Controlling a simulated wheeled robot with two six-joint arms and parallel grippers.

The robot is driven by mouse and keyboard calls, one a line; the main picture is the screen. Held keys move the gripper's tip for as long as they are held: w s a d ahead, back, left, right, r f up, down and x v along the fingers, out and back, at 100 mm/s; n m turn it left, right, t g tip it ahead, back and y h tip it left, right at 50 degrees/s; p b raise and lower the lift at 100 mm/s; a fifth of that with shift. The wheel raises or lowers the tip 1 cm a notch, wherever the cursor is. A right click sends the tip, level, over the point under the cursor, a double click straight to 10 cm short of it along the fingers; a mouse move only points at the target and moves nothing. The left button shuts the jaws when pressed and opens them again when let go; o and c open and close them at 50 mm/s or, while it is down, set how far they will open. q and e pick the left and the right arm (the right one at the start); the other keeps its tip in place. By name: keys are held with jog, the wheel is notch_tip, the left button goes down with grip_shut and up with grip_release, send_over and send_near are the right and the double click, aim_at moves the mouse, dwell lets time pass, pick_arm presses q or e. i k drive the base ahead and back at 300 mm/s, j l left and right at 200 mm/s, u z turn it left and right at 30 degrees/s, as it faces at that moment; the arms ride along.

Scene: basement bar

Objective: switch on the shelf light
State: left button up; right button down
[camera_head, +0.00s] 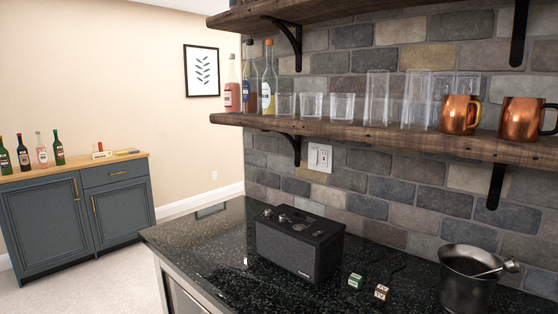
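A white wall switch plate (320,157) is mounted on the stone-brick wall, just under the lower wooden shelf (380,138) and right of a black bracket. It seems to carry two rockers; their positions are too small to tell. The shelf holds bottles, clear glasses and copper mugs. No lit lamp on the shelves can be made out. Neither of my grippers is in view.
On the black speckled counter (205,245) below the switch stand a black speaker (299,243), two small cubes (355,281) (381,292) and a dark metal bucket (466,280) with a utensil. A blue cabinet (78,215) with bottles stands at the far left.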

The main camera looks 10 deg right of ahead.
aim_at(315, 152)
jog(key=i+j+u, duration=0.2)
jog(key=i, duration=0.25)
jog(key=i+j+u, duration=0.2)
jog(key=i, duration=0.3)
